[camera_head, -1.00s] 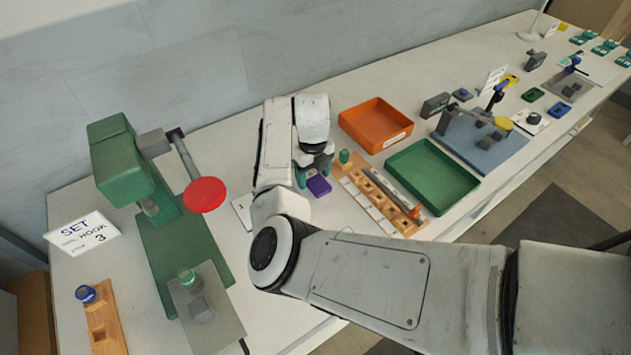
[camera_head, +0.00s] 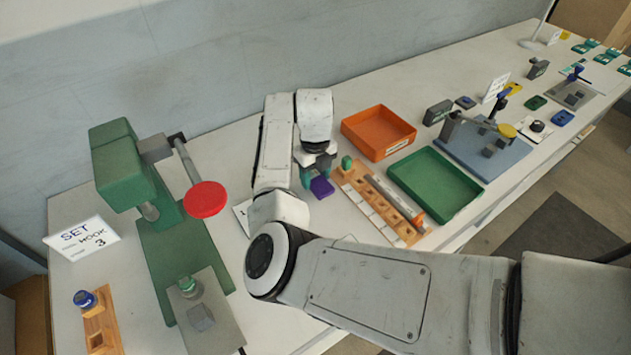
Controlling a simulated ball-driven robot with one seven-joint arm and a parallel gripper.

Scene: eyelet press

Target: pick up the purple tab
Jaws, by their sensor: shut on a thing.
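The purple tab (camera_head: 322,187) is a small dark purple block in the head view, at the left end of the wooden rack. My gripper (camera_head: 314,178) points down at it with teal fingertips. The gripper is shut on the purple tab, which sticks out toward the camera from between the fingers. The rear of the tab is hidden by the fingers. I cannot tell whether the tab is clear of the table.
A wooden rack (camera_head: 372,200) with a green knob stands just right of the gripper. An orange tray (camera_head: 362,142) and a green tray (camera_head: 450,213) lie beyond it. A green press (camera_head: 157,240) with a red disc handle (camera_head: 205,199) stands at left.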

